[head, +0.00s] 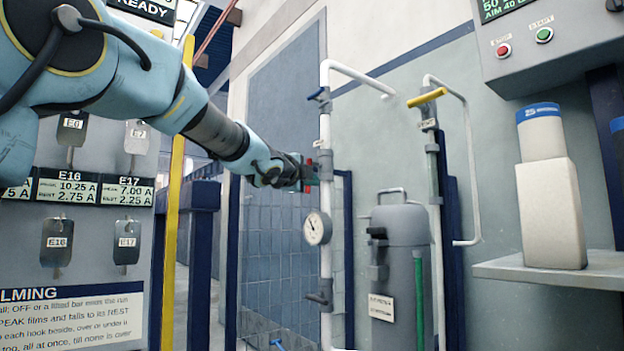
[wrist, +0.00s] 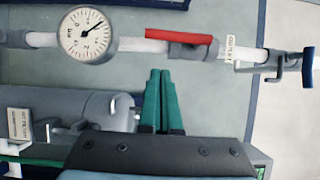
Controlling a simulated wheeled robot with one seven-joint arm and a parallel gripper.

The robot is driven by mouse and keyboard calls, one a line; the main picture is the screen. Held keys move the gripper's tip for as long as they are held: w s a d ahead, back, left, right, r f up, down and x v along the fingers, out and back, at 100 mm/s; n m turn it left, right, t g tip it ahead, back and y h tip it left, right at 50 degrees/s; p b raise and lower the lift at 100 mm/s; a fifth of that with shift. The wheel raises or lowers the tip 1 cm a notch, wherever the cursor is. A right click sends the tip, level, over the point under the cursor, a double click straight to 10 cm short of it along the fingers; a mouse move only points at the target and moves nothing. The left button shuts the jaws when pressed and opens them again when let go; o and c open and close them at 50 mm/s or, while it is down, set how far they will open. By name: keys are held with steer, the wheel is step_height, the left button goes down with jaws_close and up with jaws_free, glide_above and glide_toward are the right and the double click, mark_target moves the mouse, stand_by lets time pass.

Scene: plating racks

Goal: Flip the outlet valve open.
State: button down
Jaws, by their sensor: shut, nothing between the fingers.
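A valve with a red lever sits on the white pipe. In the wrist view the red lever (wrist: 180,36) lies roughly parallel to the pipe, pointing toward the gauge. A small tag (wrist: 230,47) is beside it, its text too small to read surely. In the head view a bit of the red lever (head: 308,161) shows beside the pipe, the rest hidden by my gripper (head: 313,177). In the wrist view my gripper (wrist: 165,73) has its green fingers together, empty. The fingertips appear just below the lever in the picture, with a gap between; depth is hard to tell.
A round gauge (head: 318,228) is on the same pipe below the valve. A blue-handled valve (head: 318,95) is above. A yellow-lever valve (head: 427,97) is on the pipe to the right.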

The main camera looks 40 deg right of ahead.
steer(key=v, duration=0.9)
steer(key=shift+a, duration=0.35)
steer(key=shift+r, duration=0.1)
